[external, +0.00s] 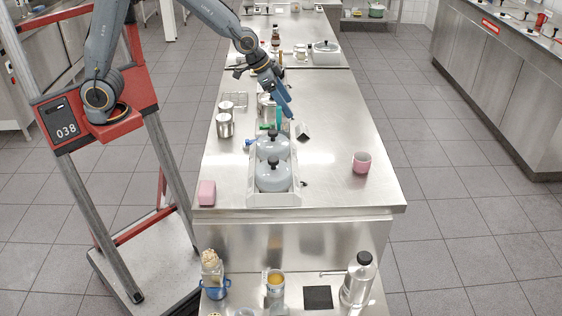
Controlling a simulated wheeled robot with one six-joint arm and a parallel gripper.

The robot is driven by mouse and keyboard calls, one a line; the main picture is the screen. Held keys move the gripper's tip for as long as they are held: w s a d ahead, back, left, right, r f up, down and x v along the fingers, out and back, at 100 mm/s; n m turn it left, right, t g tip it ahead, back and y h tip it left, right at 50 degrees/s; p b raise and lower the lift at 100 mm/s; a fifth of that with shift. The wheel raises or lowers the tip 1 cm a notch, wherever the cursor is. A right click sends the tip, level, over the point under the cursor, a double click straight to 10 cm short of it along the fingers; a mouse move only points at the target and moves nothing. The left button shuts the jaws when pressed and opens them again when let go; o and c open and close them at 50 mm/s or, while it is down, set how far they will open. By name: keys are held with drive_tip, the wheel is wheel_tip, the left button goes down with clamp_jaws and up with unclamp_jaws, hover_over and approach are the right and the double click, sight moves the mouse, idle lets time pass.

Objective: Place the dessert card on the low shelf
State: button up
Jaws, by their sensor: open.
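My gripper (287,108), with blue-grey fingers, is open and points down above the steel counter (335,185), behind a white tray. A small dark, tilted piece (303,131) stands on the counter just to the right of the fingertips. It may be the dessert card, but it is too small to read. An upright teal piece (279,117) shows right beside the fingers, and I cannot tell whether they touch. A lower steel surface (245,288) lies at the front, below the counter edge. I cannot tell if it is the low shelf.
The white tray (260,198) holds grey lidded pots (273,176). A pink cup (361,162) stands at right, a pink block (206,192) at left.

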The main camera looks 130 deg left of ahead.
sight(302, 127)
drive_tip(key=shift+v, duration=0.8)
drive_tip(key=shift+c, duration=0.5)
drive_tip(key=shift+r, duration=0.15)
drive_tip(key=shift+c, duration=1.2)
drive_tip(key=shift+t+y, duration=0.4)
drive_tip(key=shift+y, duration=0.2)
drive_tip(key=f+p, duration=0.2)
drive_tip(key=a+f+p, duration=0.1)
drive_tip(key=f+p, duration=0.1)
drive_tip(key=shift+w+d+f, duration=0.1)
drive_tip(key=shift+w+f, duration=0.15)
drive_tip(key=shift+w, duration=0.05)
drive_tip(key=shift+w+f, duration=0.2)
drive_tip(key=shift+f, duration=0.15)
drive_tip(key=shift+x, duration=0.85)
drive_tip(key=shift+p+x, duration=0.8)
drive_tip(key=shift+x, duration=1.95)
